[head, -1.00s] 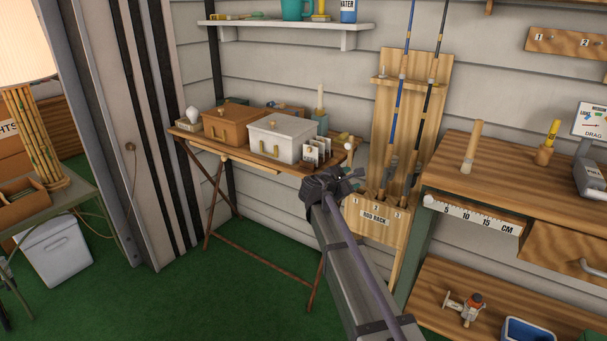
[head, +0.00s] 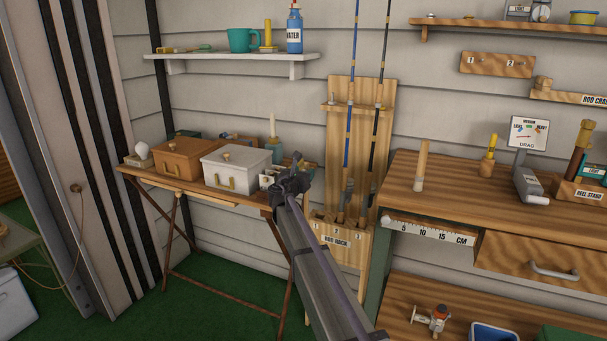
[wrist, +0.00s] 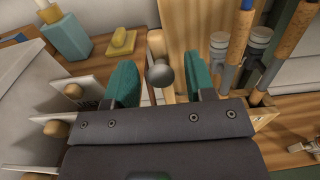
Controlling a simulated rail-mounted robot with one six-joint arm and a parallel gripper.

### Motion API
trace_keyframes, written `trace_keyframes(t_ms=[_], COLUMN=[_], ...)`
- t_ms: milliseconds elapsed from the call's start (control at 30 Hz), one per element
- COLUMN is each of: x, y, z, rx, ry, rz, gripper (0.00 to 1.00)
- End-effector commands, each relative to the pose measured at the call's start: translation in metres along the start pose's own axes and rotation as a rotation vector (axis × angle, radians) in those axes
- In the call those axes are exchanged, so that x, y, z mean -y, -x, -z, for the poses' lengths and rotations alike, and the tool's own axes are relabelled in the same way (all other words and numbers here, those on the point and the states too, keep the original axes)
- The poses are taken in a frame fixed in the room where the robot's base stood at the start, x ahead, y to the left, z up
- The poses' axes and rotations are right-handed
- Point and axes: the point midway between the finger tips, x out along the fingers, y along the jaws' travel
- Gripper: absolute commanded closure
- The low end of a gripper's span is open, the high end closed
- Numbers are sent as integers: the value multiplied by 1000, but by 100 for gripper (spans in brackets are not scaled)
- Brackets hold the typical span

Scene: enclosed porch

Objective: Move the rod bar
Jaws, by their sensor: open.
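The wooden rod rack (head: 347,140) stands against the back wall, holding a blue rod (head: 349,112) and a dark rod (head: 375,124). A short wooden bar (head: 347,107) with a small knob at its left end crosses its upper part. My gripper (head: 293,181) is in front of the rack's lower left side. In the wrist view, my gripper (wrist: 162,80) is open, with its green fingers on either side of a grey round knob (wrist: 160,75) by a pale wooden upright. Contact with the knob cannot be told. The head view hides this knob behind my gripper.
A folding table (head: 190,194) with a brown box (head: 178,158) and a white box (head: 232,171) is to the left. A workbench (head: 455,205) is to the right. A wall shelf (head: 235,60) holds a teal mug and bottle. Green floor lies below.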

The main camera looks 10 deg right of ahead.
Motion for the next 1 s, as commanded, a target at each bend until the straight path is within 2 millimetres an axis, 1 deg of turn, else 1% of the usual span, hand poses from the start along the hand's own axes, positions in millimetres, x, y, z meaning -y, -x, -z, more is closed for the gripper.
trace_keyframes(t_ms=[33,67,267,800,1000], x=[0,0,1,0,0], y=[-5,-7,-7,-6,-6], z=[0,0,0,0,0], rx=[0,0,0,0,0], ry=[0,0,0,-1,-1], rz=[1,1,1,1,1], gripper=[50,50,50,100,100])
